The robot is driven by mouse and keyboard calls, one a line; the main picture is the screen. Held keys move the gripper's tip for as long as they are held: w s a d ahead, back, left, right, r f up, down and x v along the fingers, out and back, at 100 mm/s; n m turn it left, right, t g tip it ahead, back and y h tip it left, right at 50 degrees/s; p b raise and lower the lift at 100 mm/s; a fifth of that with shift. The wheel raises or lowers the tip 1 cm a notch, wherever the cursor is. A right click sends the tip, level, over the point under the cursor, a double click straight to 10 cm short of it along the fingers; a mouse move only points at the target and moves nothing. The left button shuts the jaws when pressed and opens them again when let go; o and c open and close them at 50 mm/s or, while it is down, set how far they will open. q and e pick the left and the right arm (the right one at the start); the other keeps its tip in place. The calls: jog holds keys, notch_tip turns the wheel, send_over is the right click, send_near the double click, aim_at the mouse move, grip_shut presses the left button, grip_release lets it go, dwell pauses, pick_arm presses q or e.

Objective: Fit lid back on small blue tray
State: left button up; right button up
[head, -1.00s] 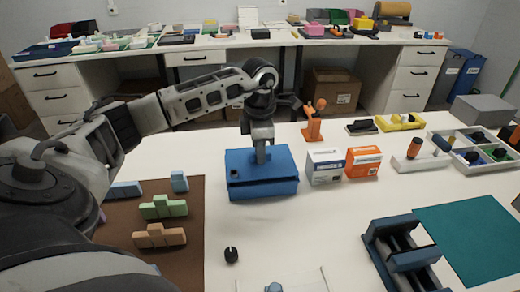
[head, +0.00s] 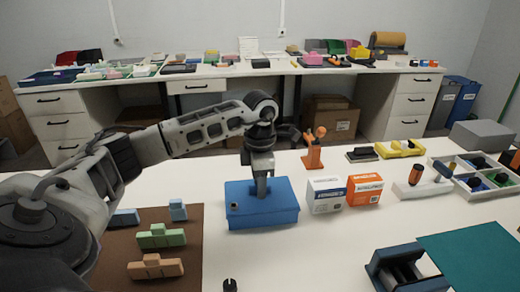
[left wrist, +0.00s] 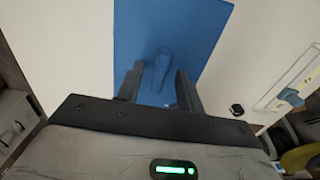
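The small blue tray (head: 270,218) stands on the white table in the middle of the head view. Its flat blue lid (head: 285,190) lies over its top; I cannot tell whether it is fully seated. The lid also shows in the left wrist view (left wrist: 205,25), with a blue upright handle (left wrist: 161,72). My left gripper (head: 262,188) points straight down over the lid. In the left wrist view its two fingers (left wrist: 158,90) stand apart on either side of the handle, with gaps showing. My right gripper is not in view.
White (head: 325,194) and orange (head: 364,190) cartons stand close right of the tray. An orange figure (head: 314,150) stands behind. A brown mat (head: 195,245) with coloured blocks lies left. A dark knob (head: 230,285) sits in front. A dark blue rack (head: 390,270) stands front right.

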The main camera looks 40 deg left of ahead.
pick_arm(q)
notch_tip(320, 180, up, 16)
jog(key=p, duration=0.1)
jog(key=shift+f, duration=0.25)
